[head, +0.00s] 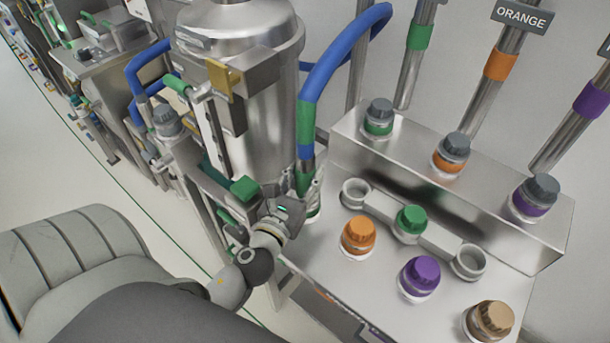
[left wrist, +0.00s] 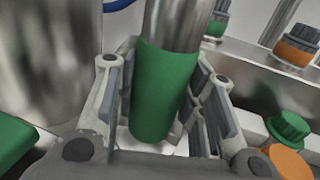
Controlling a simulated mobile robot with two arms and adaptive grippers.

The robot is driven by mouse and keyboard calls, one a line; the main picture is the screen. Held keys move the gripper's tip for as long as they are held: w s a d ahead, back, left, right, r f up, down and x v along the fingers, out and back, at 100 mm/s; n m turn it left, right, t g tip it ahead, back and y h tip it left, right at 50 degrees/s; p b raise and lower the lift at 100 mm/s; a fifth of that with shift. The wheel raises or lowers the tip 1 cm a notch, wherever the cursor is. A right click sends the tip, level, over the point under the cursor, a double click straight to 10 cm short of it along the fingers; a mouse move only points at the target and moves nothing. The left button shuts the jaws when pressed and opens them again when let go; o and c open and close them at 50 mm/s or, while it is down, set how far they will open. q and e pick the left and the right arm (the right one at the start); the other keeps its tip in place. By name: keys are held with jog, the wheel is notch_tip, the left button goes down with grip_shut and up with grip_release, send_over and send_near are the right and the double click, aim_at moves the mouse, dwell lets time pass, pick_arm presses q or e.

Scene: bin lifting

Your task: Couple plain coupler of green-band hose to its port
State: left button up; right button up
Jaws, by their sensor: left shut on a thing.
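The blue hose with a green band (head: 306,125) arches down from the upper right to a coupler with a green sleeve (head: 304,182). In the left wrist view the green sleeve (left wrist: 163,95) hangs under a bare metal tube, between my fingers. My left gripper (head: 295,205) is shut on this coupler, left of the metal shelf. The coupler's lower end is mostly hidden by the fingers. A port with a green band and a dark grey cap (head: 379,117) stands on the raised metal step, below a green-banded pipe (head: 419,36). My right gripper is not in view.
Orange-banded (head: 451,154) and purple-banded (head: 535,197) grey-capped ports share the step. On the lower shelf stand orange (head: 358,236), green (head: 411,219), purple (head: 420,276) and tan (head: 489,321) caps, plus two open ring holders. A steel tank (head: 250,100) stands close behind my gripper.

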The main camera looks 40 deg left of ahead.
pick_arm(q)
jog(key=shift+f, duration=0.1)
dwell(0.3)
jog(key=o, duration=1.3)
jog(key=shift+s+d, duration=0.2)
jog(key=shift+s, duration=0.85)
jog(key=shift+s+d, duration=0.2)
jog(key=shift+s, duration=0.85)
jog(key=shift+s+d, duration=0.2)
jog(key=shift+s, duration=0.65)
jog(key=s+d, duration=0.1)
jog(key=s, duration=0.5)
